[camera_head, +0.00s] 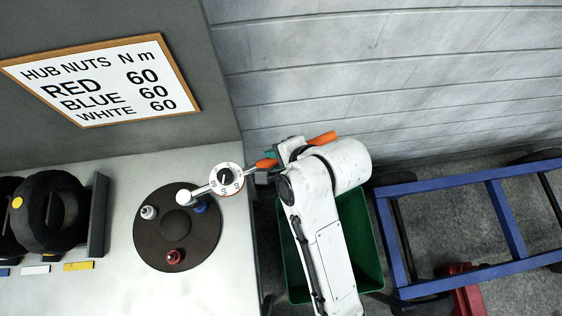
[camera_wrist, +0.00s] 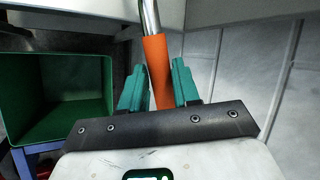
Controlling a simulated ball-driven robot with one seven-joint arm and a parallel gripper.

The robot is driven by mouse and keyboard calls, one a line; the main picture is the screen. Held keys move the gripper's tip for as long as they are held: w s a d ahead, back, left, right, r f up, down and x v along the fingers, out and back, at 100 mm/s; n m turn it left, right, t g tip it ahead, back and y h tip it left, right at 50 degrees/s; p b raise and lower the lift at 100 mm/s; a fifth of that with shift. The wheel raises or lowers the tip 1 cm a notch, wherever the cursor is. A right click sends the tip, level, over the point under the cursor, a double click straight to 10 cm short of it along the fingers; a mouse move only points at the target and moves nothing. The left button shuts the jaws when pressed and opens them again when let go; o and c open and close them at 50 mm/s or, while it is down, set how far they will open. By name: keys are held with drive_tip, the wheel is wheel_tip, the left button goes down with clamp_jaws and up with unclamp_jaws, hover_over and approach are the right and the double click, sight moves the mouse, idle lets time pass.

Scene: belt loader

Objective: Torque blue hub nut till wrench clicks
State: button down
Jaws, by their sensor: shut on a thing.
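A dark round hub (camera_head: 150,245) lies on the pale bench top. The wrench has a dial, a metal shaft and an orange handle. A red nut (camera_head: 174,256) and a white nut (camera_head: 148,212) also sit on the hub. My gripper (camera_wrist: 160,90), with teal fingers, is shut on the orange handle (camera_wrist: 157,68), off the bench's right edge. Whether the socket is fully seated on the nut I cannot tell.
A wall sign (camera_head: 105,80) lists red, blue and white at 60 N m. Tyres (camera_head: 50,210) stand in a rack at the left. A green bin (camera_head: 365,245) is below my arm, and a blue frame (camera_head: 420,187) stands at the right.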

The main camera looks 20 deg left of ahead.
drive_tip(key=w+a+f+n+g+b, duration=0.1)
drive_tip(key=w+a+n+g, duration=0.2)
drive_tip(key=w+a+n, duration=0.2)
drive_tip(key=w+a, duration=0.1)
drive_tip(key=a, duration=0.2)
drive_tip(key=shift+a+f+n+g+b, duration=0.2)
drive_tip(key=shift+a+n+g+b, duration=0.1)
drive_tip(key=shift+a+n+b, duration=0.1)
drive_tip(key=shift+p, duration=0.3)
idle(0.6)
drive_tip(key=shift+d+f, duration=0.1)
drive_tip(key=shift+f, duration=1.05)
idle(1.5)
drive_tip(key=shift+d, duration=0.1)
drive_tip(key=shift+s+d+m+t+p, duration=0.2)
drive_tip(key=shift+d+m+p, duration=0.1)
drive_tip(key=shift+d, duration=0.15)
drive_tip(key=shift+s+d+m+t+p, duration=0.1)
drive_tip(key=shift+d+m+t+p, duration=0.1)
drive_tip(key=shift+d+m+p, duration=0.15)
drive_tip(key=shift+d, duration=0.2)
